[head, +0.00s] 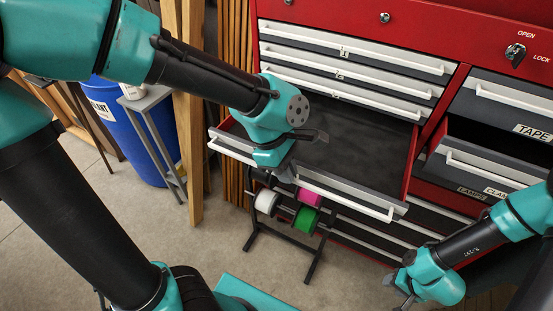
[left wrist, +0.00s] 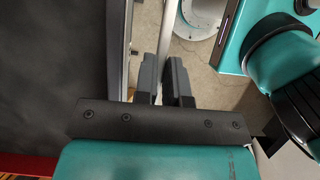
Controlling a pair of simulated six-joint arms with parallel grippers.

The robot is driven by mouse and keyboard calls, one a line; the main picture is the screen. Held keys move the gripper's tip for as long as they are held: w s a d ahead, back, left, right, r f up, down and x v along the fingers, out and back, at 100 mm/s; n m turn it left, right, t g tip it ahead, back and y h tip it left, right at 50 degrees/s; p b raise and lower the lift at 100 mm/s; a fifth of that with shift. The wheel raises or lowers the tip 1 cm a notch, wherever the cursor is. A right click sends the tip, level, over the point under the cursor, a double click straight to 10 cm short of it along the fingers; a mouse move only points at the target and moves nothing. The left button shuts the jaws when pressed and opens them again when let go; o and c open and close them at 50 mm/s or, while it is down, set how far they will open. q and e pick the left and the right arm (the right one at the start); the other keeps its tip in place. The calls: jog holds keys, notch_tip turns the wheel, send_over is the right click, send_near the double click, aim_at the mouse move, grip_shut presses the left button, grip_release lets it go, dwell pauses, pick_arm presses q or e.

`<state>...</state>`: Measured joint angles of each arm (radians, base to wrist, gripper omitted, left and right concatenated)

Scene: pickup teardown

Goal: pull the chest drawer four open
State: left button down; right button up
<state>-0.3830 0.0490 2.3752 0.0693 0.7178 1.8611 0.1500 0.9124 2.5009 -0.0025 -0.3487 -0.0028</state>
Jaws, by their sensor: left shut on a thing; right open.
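The red tool chest (head: 430,18) fills the upper right of the head view. Its three upper left drawers are shut. The fourth drawer (head: 370,140) below them stands well out, with its empty dark floor showing. My left gripper (head: 285,174) is shut on the drawer's white bar handle (head: 365,206), left of the bar's middle; my wrist hides part of the front. In the left wrist view the handle bar (left wrist: 167,38) runs between the two dark fingers (left wrist: 164,85), and the dark drawer floor is at left. My right gripper (head: 398,290) is open and empty, low at the right.
A right-hand drawer (head: 478,163) with a clamps label also stands out, under a shut one marked TAPE. A rack with white, pink and green spools (head: 306,219) stands on the floor beneath the open drawer. A blue barrel (head: 130,125) and small grey table are at left.

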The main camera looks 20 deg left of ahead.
pick_arm(q)
jog(key=shift+s, duration=0.3)
jog(key=c, duration=1.2)
grip_release()
jog(key=v, duration=1.7)
jog(key=shift+r, duration=0.25)
jog(key=shift+f, duration=0.15)
jog(key=x, duration=1.6)
